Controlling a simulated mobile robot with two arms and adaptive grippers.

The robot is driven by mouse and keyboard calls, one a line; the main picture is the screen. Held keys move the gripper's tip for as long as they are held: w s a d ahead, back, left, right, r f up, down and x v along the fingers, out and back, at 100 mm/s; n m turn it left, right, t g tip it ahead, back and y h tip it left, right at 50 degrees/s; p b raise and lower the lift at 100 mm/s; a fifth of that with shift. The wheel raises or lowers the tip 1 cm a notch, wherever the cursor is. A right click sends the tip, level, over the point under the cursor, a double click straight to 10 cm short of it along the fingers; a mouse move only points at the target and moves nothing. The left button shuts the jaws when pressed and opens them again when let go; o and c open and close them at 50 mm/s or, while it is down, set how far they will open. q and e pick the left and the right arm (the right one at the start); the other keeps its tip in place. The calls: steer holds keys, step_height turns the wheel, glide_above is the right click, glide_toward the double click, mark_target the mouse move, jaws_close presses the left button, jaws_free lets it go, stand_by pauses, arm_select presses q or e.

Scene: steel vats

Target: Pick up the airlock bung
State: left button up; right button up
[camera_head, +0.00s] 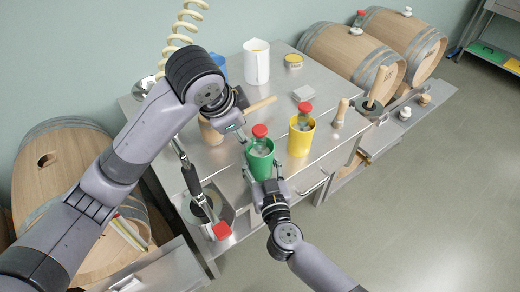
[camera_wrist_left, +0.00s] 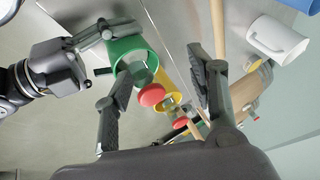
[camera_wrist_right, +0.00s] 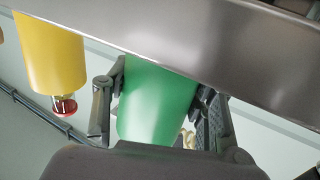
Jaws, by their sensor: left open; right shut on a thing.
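A green cup (camera_head: 261,163) stands at the front edge of the steel table. My right gripper (camera_head: 263,175) is shut on it; the right wrist view shows fingers on both sides of the green cup (camera_wrist_right: 157,100). A clear piece with a red cap (camera_head: 260,131), seemingly the airlock bung, stands in the green cup, its lower part hidden. A similar red-capped piece (camera_head: 304,107) stands in the yellow cup (camera_head: 301,137). My left gripper (camera_head: 236,124) is open and empty, above and left of the green cup. In the left wrist view the red cap (camera_wrist_left: 151,95) shows between its fingers.
A wooden handle (camera_head: 261,104) lies close beside my left gripper. A white jug (camera_head: 256,62) and a yellow tin (camera_head: 293,60) stand farther back. Barrels (camera_head: 345,58) are at the back right, and another (camera_head: 60,165) at left. The floor at right is clear.

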mark_target(262, 137)
arm_select(q)
steer(key=d+m+t+y, duration=0.1)
steer(key=m, duration=0.1)
steer(key=f+m+t+y, duration=0.1)
steer(key=m, duration=0.1)
steer(key=d+f+m+t, duration=0.1)
steer(key=m, duration=0.1)
steer(key=shift+d+f+y, duration=0.15)
steer(key=shift+d+y, duration=0.15)
steer(key=shift+y, duration=0.1)
steer(key=s+d+m+t+y, duration=0.1)
steer(key=m, duration=0.1)
steer(key=s+d+r+m+t, duration=0.1)
steer(key=m, duration=0.1)
steer(key=shift+s+r+y, duration=0.15)
steer(key=shift+y, duration=0.25)
steer(key=s+d+r+m+t+y, duration=0.1)
steer(key=s+d+m+t, duration=0.2)
steer(key=s+m, duration=0.55)
steer(key=shift+m, duration=0.55)
steer(key=x, duration=0.6)
steer(key=shift+w+a+r, duration=0.15)
steer(key=shift+w, duration=0.15)
steer(key=shift+x, duration=3.05)
steer(key=shift+r, duration=0.2)
